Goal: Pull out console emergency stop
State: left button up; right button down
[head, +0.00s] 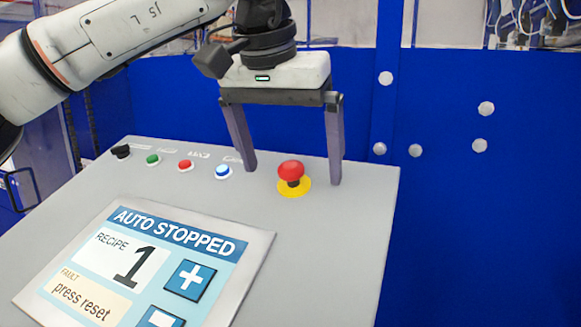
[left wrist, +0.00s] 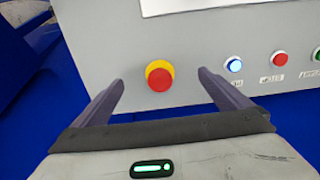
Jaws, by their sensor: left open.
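The emergency stop is a red mushroom button (head: 291,171) on a yellow round base, at the right of the grey console (head: 340,225). A dark stem shows between the red cap and the yellow base. My left gripper (head: 292,176) is open, with one finger on each side of the button and clear gaps to it in the picture. In the left wrist view the red button (left wrist: 159,79) sits between and beyond the two fingertips. I cannot tell how close the fingertips are to the panel. My right gripper is not in view.
Left of the stop, a lit blue button (head: 223,171), a red button (head: 185,165), a green button (head: 152,160) and a black switch (head: 121,151) stand in a row. Below is a screen (head: 140,268) reading "AUTO STOPPED", recipe 1, "press reset". A blue wall (head: 470,220) stands behind.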

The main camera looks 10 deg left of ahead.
pick_arm(q)
jog(key=p+v, duration=0.6)
jog(key=v, duration=0.1)
dwell(0.6)
